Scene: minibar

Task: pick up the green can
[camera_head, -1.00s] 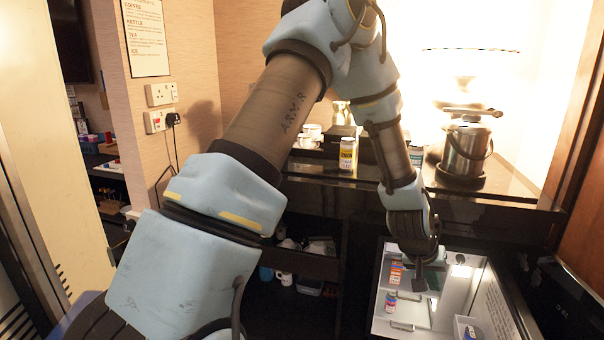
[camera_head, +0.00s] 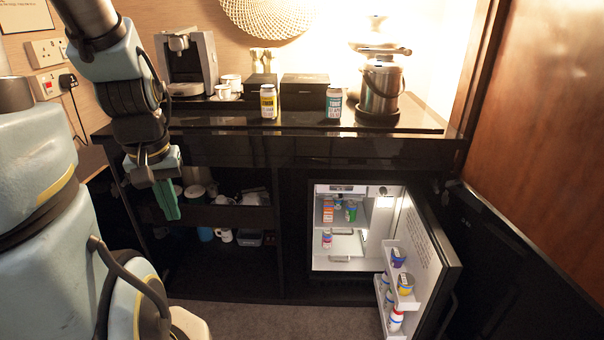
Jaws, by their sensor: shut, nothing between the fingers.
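A green can (camera_head: 351,211) stands on the upper shelf inside the open minibar fridge (camera_head: 312,232), beside an orange carton (camera_head: 328,211) and another small item. A second can, white with a teal label (camera_head: 334,103), stands on the counter. My gripper (camera_head: 170,214) hangs at the left, in front of the open shelves below the counter. Its greenish fingers point down, shut and empty. It is well to the left of the fridge and apart from both cans.
The fridge door (camera_head: 437,262) stands open to the right, with several items in its racks. A small bottle (camera_head: 327,239) stands lower in the fridge. Floor before the fridge is clear.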

